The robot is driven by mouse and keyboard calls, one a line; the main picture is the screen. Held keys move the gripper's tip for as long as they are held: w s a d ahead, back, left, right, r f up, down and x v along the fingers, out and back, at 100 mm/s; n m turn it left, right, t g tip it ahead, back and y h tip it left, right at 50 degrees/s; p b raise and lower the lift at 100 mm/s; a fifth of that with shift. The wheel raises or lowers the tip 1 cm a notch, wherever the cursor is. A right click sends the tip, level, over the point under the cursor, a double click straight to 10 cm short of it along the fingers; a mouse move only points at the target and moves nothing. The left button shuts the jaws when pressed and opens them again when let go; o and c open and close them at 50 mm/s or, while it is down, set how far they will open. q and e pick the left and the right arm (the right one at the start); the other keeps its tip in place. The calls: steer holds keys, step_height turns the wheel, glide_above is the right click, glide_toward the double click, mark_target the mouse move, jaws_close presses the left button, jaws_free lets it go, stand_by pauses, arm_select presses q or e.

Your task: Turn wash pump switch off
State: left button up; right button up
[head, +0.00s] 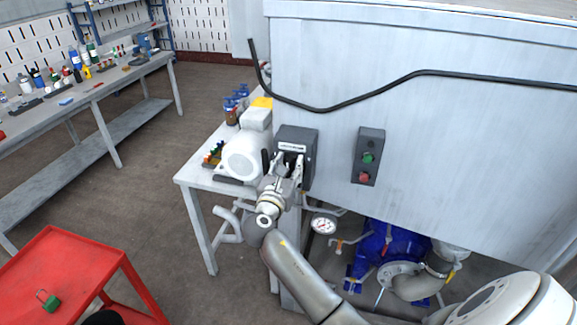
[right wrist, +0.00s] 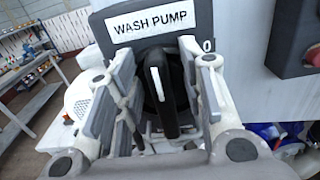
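The wash pump switch is a dark grey box (head: 308,142) on the side of the big grey cabinet. In the right wrist view its white label (right wrist: 155,25) reads "WASH PUMP", with a "0" to the right of the knob. The black switch knob (right wrist: 160,97) stands nearly upright, its top tilted slightly left. My right gripper (head: 287,166) is at the front of the box. Its fingers are open, one on each side of the knob, with visible gaps between them and the knob. In the head view the gripper hides the knob. My left gripper is not in view.
A control box (head: 368,157) with a green and a red button is on the cabinet to the right. A white motor (head: 246,158) is on the table at left. A pressure gauge (head: 323,225) and blue pump (head: 390,245) are below. A red cart (head: 75,270) stands front left.

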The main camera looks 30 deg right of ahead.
jaws_close()
steer(key=m, duration=0.1)
steer(key=m+b, duration=0.1)
steer(key=m, duration=0.1)
steer(key=shift+s+d+f, duration=0.2)
steer(key=shift+s+f, duration=0.05)
steer(key=shift+s+d+f+m+b, duration=0.2)
steer(key=shift+f+m+b, duration=0.15)
steer(key=shift+m+b, duration=1.75)
steer(key=shift+s+d+f+m+b, duration=0.3)
steer(key=shift+m+b, duration=1)
steer(key=shift+m, duration=1.55)
steer(key=shift+s+d+f+m+b, duration=0.1)
steer(key=shift+f+m+b, duration=0.3)
steer(key=shift+m+b, duration=1.7)
steer(key=shift+a+m+p, duration=0.1)
steer(key=shift+m+p, duration=0.2)
steer(key=shift+m, duration=0.25)
